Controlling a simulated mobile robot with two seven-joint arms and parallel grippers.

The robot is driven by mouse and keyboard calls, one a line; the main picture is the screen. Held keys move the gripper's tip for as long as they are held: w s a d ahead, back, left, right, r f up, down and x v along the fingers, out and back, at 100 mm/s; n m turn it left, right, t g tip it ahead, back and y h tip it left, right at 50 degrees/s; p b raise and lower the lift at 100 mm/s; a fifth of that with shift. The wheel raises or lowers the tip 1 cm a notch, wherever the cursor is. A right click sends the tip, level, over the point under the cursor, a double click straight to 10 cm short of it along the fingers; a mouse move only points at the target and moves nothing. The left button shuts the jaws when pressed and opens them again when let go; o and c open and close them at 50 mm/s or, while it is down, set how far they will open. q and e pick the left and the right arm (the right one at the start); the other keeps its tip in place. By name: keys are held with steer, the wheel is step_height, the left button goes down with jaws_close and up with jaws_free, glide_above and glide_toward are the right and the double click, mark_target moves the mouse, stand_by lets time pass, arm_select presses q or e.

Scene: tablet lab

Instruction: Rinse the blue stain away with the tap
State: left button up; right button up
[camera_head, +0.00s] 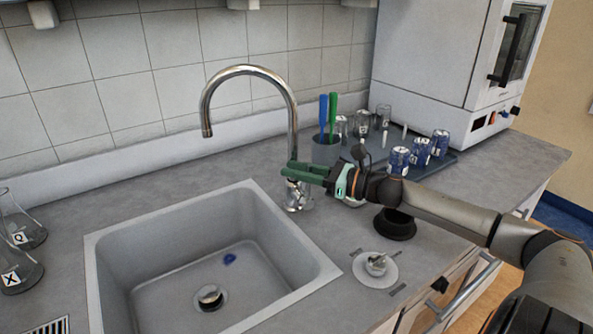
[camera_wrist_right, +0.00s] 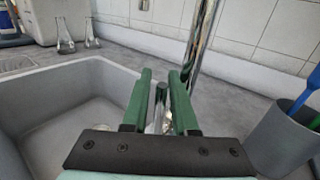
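The blue stain (camera_head: 230,259) lies on the floor of the grey sink (camera_head: 112,268), beyond the drain (camera_head: 210,297). The chrome tap (camera_head: 291,110) arches from behind the sink's right side, its spout (camera_head: 207,132) over the basin. No water shows below the spout. My right gripper (camera_head: 286,172) has green fingers and reaches the tap's lower body from the right. In the right wrist view, its fingers (camera_wrist_right: 160,80) stand apart on either side of the small metal tap lever (camera_wrist_right: 160,108), with a gap visible on each side. My left gripper is not in view.
A cup (camera_head: 326,152) with blue and green tools stands right of the tap. A tray (camera_head: 437,163) of several glass and blue-labelled vessels is farther right. Flasks (camera_head: 20,268) stand left.

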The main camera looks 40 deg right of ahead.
jaws_close()
stand_by(1.5)
